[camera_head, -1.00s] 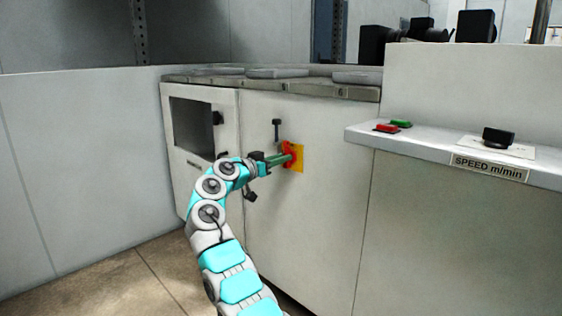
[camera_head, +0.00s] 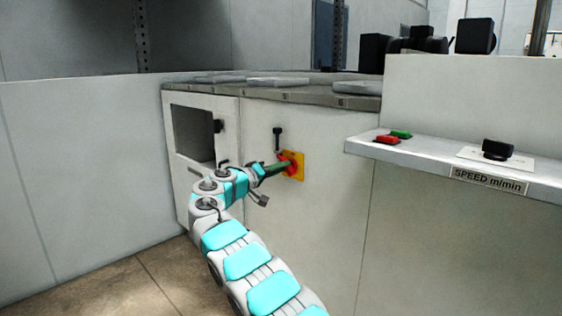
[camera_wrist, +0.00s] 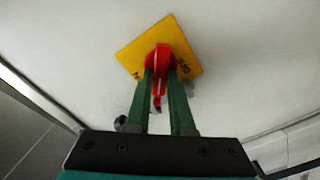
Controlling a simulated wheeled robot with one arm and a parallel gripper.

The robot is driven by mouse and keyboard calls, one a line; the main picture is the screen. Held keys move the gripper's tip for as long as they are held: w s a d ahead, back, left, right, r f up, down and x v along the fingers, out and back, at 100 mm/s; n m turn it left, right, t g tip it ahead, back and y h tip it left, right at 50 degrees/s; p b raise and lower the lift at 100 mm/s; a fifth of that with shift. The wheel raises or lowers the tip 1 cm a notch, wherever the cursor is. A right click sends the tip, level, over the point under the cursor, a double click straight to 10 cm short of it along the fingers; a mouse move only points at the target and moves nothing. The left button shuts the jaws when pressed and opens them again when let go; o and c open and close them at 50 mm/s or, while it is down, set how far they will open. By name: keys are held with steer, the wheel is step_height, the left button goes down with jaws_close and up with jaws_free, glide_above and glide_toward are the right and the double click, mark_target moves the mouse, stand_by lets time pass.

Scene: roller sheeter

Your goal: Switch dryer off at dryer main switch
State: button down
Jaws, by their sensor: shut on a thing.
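The dryer main switch is a red rotary handle (camera_wrist: 158,60) on a yellow square plate (camera_head: 296,171), set on the light cabinet front. My gripper (camera_head: 283,165) reaches the switch from the left in the head view. In the wrist view my gripper (camera_wrist: 160,75) has its two green fingers on either side of the red handle, shut on it. The plate (camera_wrist: 133,52) looks tilted in the wrist view, with dark lettering near its right corner that is too blurred to read. The fingers hide part of the handle.
A black latch handle (camera_head: 277,137) sits above the switch. An open recess (camera_head: 192,133) is in the cabinet's left part. Floor shows at lower left.

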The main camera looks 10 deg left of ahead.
steer(key=shift+a+f+n+p, duration=0.1)
steer(key=shift+f+n+p, duration=0.05)
steer(key=shift+n+p, duration=3.8)
steer(key=shift+f, duration=0.1)
steer(key=c, duration=0.8)
jaws_free()
steer(key=shift+b+v, duration=0.4)
steer(key=shift+v, duration=3.45)
